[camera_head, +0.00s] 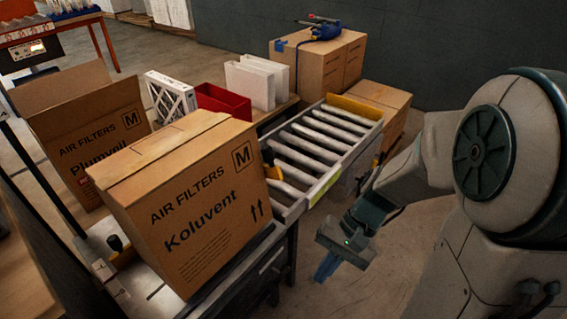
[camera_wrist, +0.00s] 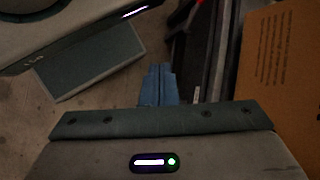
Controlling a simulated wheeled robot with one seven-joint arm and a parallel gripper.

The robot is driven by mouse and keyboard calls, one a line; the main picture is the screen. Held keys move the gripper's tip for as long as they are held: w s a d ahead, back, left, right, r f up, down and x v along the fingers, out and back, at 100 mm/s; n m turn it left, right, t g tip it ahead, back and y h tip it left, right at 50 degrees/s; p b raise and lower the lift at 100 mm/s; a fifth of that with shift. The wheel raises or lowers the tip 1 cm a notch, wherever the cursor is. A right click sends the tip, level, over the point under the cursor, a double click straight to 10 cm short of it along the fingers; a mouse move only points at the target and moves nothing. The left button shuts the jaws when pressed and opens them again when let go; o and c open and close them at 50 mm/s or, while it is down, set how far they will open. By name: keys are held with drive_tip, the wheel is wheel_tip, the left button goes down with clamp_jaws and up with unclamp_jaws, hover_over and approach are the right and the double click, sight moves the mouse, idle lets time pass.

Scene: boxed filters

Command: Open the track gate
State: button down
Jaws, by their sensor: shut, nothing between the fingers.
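A roller track (camera_head: 318,145) runs from the big Koluvent box toward the back right. A yellow piece (camera_head: 272,170) stands across the rollers just behind that box; it may be the gate, but the box hides part of it. A yellow plate (camera_head: 355,108) closes the track's far end. My gripper (camera_head: 326,268) is shut and empty, with blue fingers pointing down. It is to the right of the track, apart from it, and lower than the rollers. The wrist view shows the shut fingers (camera_wrist: 160,85) over floor, with a dark frame edge (camera_wrist: 208,60) to their right.
The Koluvent box (camera_head: 190,205) sits on the near end of the track. An open Plumveil box (camera_head: 90,150), a white-framed filter (camera_head: 170,97), a red bin (camera_head: 222,102) and white panels (camera_head: 250,85) stand left. Cartons (camera_head: 318,65) stand behind. Floor beside my gripper is clear.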

drive_tip(key=w+a+f+m+t+y+b, duration=0.1)
drive_tip(key=w+a+f+m+t+y, duration=0.15)
drive_tip(key=w+m+y, duration=0.4)
drive_tip(key=w+a+f+m+t+y+b, duration=0.2)
drive_tip(key=w+f+m+t+y, duration=0.1)
drive_tip(key=w+m+t+y, duration=0.25)
drive_tip(key=w+d+f+m+t, duration=0.35)
drive_tip(key=w+m+t, duration=0.25)
drive_tip(key=m+t, duration=0.3)
drive_tip(key=w+a+r+b, duration=0.2)
drive_tip(key=w+a+r, duration=0.4)
drive_tip(key=a+r, duration=0.1)
drive_tip(key=shift+w+a+r+m+t+b, duration=0.15)
drive_tip(key=shift+a+r+m+t+b, duration=0.2)
drive_tip(key=shift+r+m+t+b, duration=0.1)
drive_tip(key=shift+r, duration=0.1)
